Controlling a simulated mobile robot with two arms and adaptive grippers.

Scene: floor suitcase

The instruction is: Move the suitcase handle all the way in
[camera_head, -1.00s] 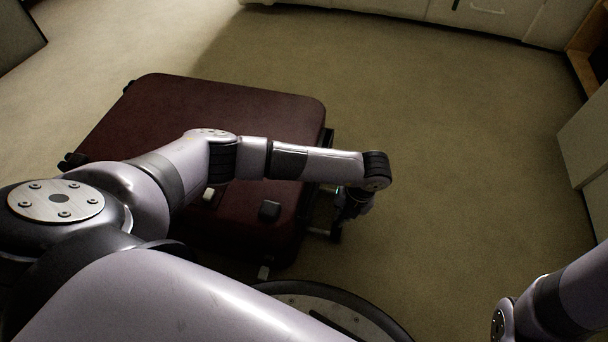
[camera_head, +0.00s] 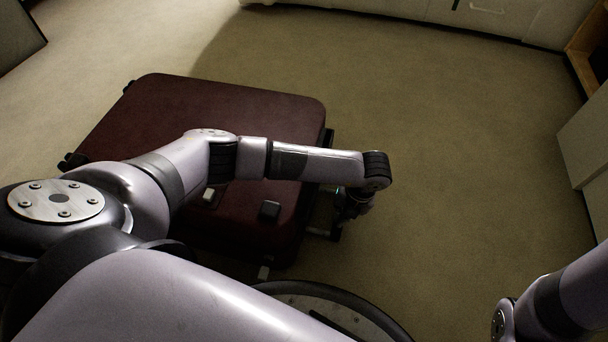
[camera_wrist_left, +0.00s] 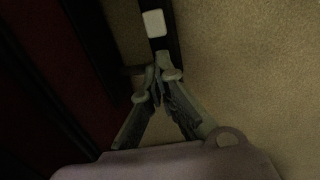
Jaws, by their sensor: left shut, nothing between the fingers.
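The dark red suitcase (camera_head: 220,100) lies flat on the carpet, partly hidden behind my left arm. Its black handle (camera_head: 322,234) stands out a short way from the suitcase's right side. In the left wrist view the handle (camera_wrist_left: 166,48) is a dark bar with a pale square on it, a small gap away from the suitcase side (camera_wrist_left: 40,75). My left gripper (camera_head: 338,222) points down beside the handle; in the left wrist view its fingertips (camera_wrist_left: 160,75) are together at the bar, with nothing held between them. Whether they touch it is unclear. My right gripper is out of view.
Bare carpet (camera_head: 450,150) lies to the right of the suitcase. White cabinets (camera_head: 490,20) line the back, and a pale box-like piece (camera_head: 590,140) stands at the right edge.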

